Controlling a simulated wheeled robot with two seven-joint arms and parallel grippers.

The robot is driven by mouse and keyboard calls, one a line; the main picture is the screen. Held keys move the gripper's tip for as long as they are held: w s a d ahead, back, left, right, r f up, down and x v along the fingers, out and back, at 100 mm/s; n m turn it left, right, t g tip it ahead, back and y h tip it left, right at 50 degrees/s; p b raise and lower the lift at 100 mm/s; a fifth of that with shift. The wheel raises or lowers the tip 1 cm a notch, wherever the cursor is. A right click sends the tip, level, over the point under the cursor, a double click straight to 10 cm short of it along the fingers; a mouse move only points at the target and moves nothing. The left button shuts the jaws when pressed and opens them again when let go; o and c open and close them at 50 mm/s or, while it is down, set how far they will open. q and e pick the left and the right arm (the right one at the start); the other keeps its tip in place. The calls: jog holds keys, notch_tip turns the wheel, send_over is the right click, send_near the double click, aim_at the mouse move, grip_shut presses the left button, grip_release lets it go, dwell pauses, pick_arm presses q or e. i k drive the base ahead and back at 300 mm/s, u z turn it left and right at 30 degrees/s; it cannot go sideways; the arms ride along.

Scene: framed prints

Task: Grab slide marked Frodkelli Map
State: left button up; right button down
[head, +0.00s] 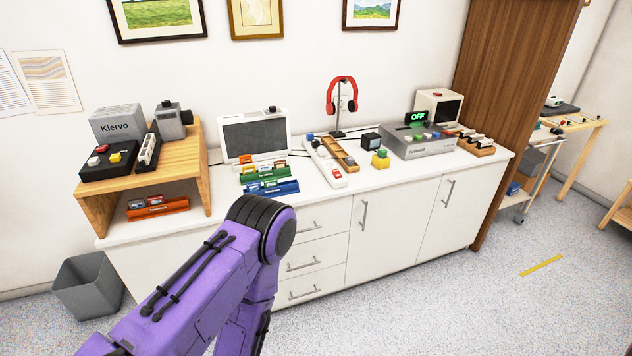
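No slide marked Frodkelli Map can be picked out; any lettering on the small items is too small to read. Small slide-like pieces sit in a green rack (266,177) and a blue rack (272,190) on the white counter (325,200), in front of a grey-screened monitor. More sit in an orange rack (160,210) under the wooden stand. My purple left arm comes in from the lower left and bends in front of the counter. Its gripper is not in view. My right arm and gripper are not in view.
A wooden stand (186,170) holds a Klervo box (117,122) and black trays. Red headphones (341,82), a wooden tray (340,152), a grey device (425,143) showing OFF and a brown rack (478,149) line the counter. A grey bin (92,285) stands at left. Floor at right is mostly clear.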

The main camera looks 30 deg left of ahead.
aim_at(279, 164)
jog(key=z, duration=0.2)
jog(key=i, duration=1.75)
jog(key=u, duration=0.65)
